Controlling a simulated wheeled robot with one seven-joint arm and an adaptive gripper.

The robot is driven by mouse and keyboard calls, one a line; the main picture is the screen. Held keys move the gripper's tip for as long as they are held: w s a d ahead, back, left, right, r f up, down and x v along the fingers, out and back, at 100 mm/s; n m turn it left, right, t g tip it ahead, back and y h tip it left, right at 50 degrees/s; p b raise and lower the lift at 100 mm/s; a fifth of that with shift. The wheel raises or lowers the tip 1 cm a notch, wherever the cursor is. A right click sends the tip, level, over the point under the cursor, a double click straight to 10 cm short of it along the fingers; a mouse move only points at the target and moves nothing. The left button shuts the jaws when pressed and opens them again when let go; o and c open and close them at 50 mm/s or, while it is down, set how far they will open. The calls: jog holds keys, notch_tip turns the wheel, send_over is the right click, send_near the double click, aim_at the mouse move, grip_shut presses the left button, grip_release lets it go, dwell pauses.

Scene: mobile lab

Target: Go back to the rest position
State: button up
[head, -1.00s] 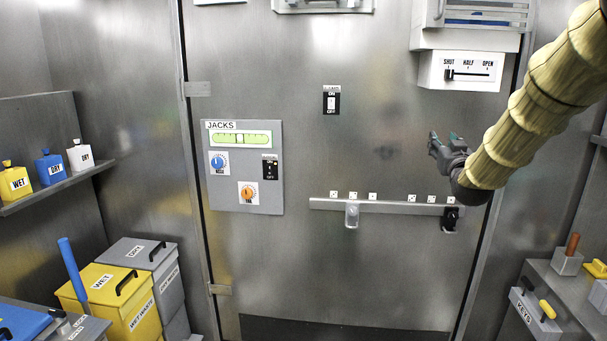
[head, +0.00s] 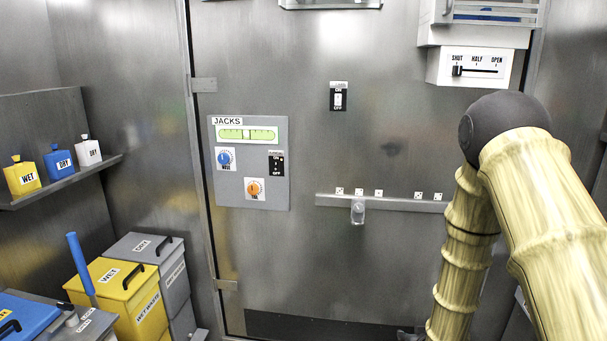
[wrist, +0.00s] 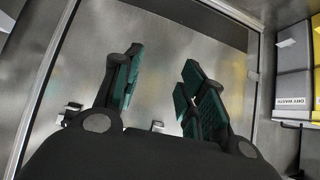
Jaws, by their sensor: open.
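My gripper (wrist: 157,85) shows in the wrist view with its two green-padded fingers apart and nothing between them. Behind the fingers is the bare metal door (wrist: 215,50). In the head view my arm, in bamboo-like segments, is folded with its dark elbow high at the right. The forearm hangs down from it to the bottom edge. Only a small dark part, perhaps of the gripper, shows at the bottom edge there, so the fingers cannot be made out in that view.
A rail with a knob (head: 358,212) runs across the door. The JACKS panel (head: 249,190) is left of it. A slider box (head: 477,69) hangs at upper right. A yellow WET bin (head: 125,300) and grey bin stand lower left, below a shelf of flasks (head: 70,180).

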jog(key=s+a+f+g, duration=0.2)
jog(key=s+f+g, duration=0.1)
jog(key=s+f, duration=0.55)
jog(key=s+a+f+g, duration=0.2)
jog(key=s+f, duration=0.3)
jog(key=s, duration=0.7)
jog(key=s+a+f+g, duration=0.1)
jog(key=s+f+g, duration=0.1)
jog(key=s, duration=0.8)
jog(key=s+a+f+g+y, duration=0.1)
jog(key=s+a+f+g, duration=0.1)
jog(key=s, duration=0.8)
jog(key=shift+s+a+f+n+g, duration=0.2)
jog(key=shift+s+f+n+g, duration=0.1)
jog(key=shift+s+f, duration=0.15)
jog(key=shift+w, duration=0.1)
